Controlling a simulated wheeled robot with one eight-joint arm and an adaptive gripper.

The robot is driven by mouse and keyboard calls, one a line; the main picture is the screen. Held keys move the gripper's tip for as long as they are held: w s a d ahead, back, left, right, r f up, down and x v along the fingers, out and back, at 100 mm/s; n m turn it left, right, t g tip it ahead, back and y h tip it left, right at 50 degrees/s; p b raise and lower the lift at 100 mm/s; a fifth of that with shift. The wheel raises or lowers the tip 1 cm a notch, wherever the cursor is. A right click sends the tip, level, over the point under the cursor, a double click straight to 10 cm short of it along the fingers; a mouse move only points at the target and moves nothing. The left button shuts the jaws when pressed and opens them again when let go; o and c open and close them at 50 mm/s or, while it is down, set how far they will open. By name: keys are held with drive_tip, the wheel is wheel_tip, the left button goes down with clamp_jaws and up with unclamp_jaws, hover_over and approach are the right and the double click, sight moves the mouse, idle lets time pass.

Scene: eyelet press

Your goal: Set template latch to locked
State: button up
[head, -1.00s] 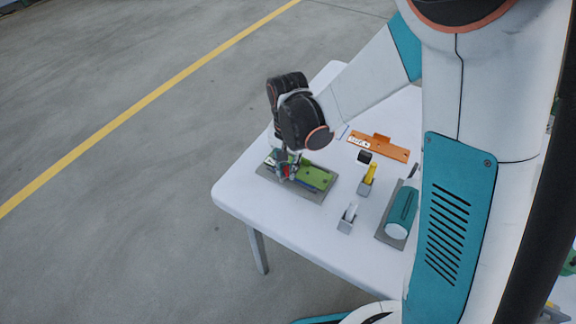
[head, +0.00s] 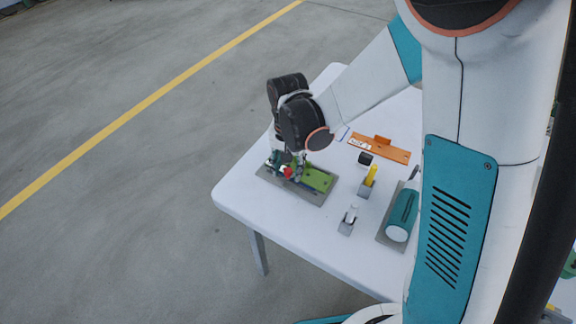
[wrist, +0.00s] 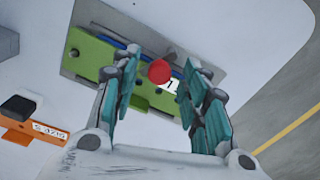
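The green template (head: 318,179) lies on a grey base plate at the left end of the white table. In the wrist view it is a green plate (wrist: 92,57) with a blue strip along it. A round red knob (wrist: 159,72), apparently the latch handle, stands over it, beside a white label (wrist: 172,86) marked 1. The knob also shows in the head view (head: 288,172). My gripper (wrist: 163,60) is open, with the knob between its teal fingers and a gap visible on both sides. The latch's body and any lock mark are not clear.
An orange bar (head: 382,148) lies at the back of the table. A black-topped block (head: 365,159), a yellow-handled holder (head: 369,178), a white-topped holder (head: 349,217) and a teal cylinder (head: 402,213) stand right of the template. The table's front left is clear.

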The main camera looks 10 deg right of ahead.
sight(289, 170)
drive_tip(key=shift+r, duration=0.1)
wheel_tip(289, 170, up, 12)
idle(0.6)
idle(0.4)
drive_tip(key=s+d+r+n+t, duration=0.2)
drive_tip(key=s+d+r+t, duration=0.1)
drive_tip(key=s+d, duration=0.4)
drive_tip(key=s+d+r+n+t, duration=0.2)
drive_tip(key=s+d+r+t, duration=0.2)
drive_tip(key=s+d, duration=0.2)
drive_tip(key=shift+s+d+r, duration=0.25)
drive_tip(key=shift+s+d, duration=0.15)
drive_tip(key=shift+s, duration=0.6)
idle(2.1)
